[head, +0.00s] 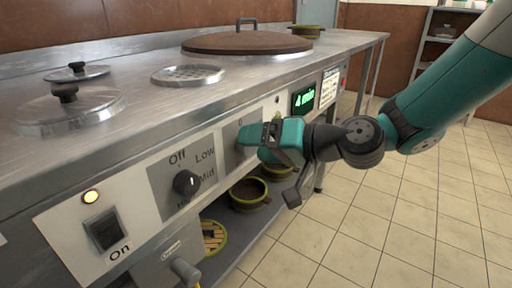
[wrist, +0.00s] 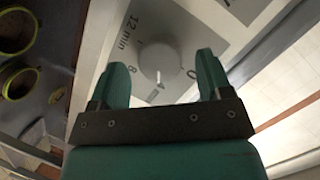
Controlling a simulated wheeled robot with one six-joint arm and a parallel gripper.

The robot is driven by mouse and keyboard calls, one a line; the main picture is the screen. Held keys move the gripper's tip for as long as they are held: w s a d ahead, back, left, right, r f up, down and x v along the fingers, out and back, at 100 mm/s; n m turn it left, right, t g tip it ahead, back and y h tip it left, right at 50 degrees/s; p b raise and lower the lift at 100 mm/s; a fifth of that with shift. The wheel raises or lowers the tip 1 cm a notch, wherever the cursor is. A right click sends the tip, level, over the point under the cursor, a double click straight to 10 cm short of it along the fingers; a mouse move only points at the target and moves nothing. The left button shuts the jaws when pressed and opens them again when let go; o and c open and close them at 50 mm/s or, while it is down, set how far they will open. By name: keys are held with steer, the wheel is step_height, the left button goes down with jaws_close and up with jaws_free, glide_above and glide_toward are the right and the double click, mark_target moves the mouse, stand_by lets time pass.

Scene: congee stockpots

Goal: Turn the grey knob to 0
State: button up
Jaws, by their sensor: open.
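The grey knob (wrist: 160,62) is round and sits on a grey dial plate in the wrist view. Its dial carries marks 12 min, 8, 4 and 0; a pale pointer line on the knob seems to face the 4. My gripper (wrist: 164,76) is open, with one green finger on each side of the knob and gaps between. I cannot tell whether the fingertips reach past its face. In the head view my gripper (head: 262,138) is at the front panel and hides the knob; the 0 mark shows above it.
A green display (head: 303,100) reads 4 min. A black knob (head: 186,182) with Off, Low and Mid marks is to the left. A black switch (head: 104,230) marked On sits below a lit lamp (head: 91,196). Pots (head: 249,194) stand on the lower shelf.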

steer(key=shift+w+a, duration=0.2)
steer(key=shift+a, duration=0.2)
steer(key=shift+c, duration=0.5)
steer(key=c, duration=0.8)
steer(key=n+t+h+b, duration=0.1)
steer(key=n, duration=0.2)
steer(key=n+t+h+b, duration=0.1)
steer(key=n+b, duration=0.1)
steer(key=n+t+h+b, duration=0.1)
steer(key=n, duration=0.2)
steer(key=shift+s+a+n+t, duration=0.15)
steer(key=shift+s+n+t, duration=0.15)
steer(key=shift+t, duration=0.1)
steer(key=shift+w+b, duration=0.1)
steer(key=shift+b, duration=0.2)
